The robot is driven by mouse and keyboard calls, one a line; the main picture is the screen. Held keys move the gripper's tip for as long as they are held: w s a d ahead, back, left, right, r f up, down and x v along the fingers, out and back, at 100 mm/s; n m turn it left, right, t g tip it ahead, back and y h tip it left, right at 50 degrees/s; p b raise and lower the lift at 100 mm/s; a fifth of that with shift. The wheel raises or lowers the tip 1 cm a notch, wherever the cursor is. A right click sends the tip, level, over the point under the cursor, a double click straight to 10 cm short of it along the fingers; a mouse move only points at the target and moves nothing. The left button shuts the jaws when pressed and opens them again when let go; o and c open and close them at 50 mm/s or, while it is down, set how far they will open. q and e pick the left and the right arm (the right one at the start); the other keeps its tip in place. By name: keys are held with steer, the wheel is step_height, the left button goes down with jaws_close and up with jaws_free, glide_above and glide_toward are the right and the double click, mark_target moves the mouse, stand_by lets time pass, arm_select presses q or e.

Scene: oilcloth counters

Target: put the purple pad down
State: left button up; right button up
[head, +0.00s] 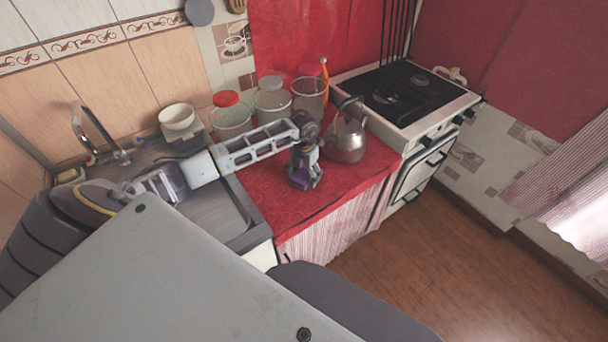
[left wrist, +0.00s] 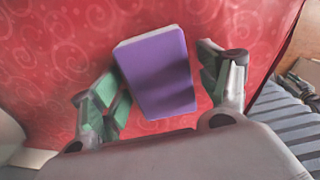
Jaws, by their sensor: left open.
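The purple pad (left wrist: 158,72) lies on the red oilcloth counter (left wrist: 60,50) in the left wrist view, between the spread fingers of my left gripper (left wrist: 165,95). It is a purple block with a pale edge along its far and left sides. A gap shows between the pad and the right finger; the left finger is close to the pad's left edge, and I cannot tell if they touch. In the head view the pad (head: 299,178) is partly hidden by my left gripper (head: 308,178), which points down over the red counter. My right gripper is not in view.
A metal kettle (head: 346,140) stands just right of my left gripper. Glass jars (head: 272,100) stand behind it. The stove (head: 405,95) is at the right, the sink tap (head: 98,135) at the left. The counter's front edge is close; the red cloth in front is free.

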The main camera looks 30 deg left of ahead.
mark_target(304, 173)
arm_select(q)
steer(key=shift+r, duration=0.4)
step_height(304, 173, up, 7)
steer(key=shift+f, duration=0.2)
steer(key=shift+r+b, duration=0.45)
steer(key=shift+r, duration=1.95)
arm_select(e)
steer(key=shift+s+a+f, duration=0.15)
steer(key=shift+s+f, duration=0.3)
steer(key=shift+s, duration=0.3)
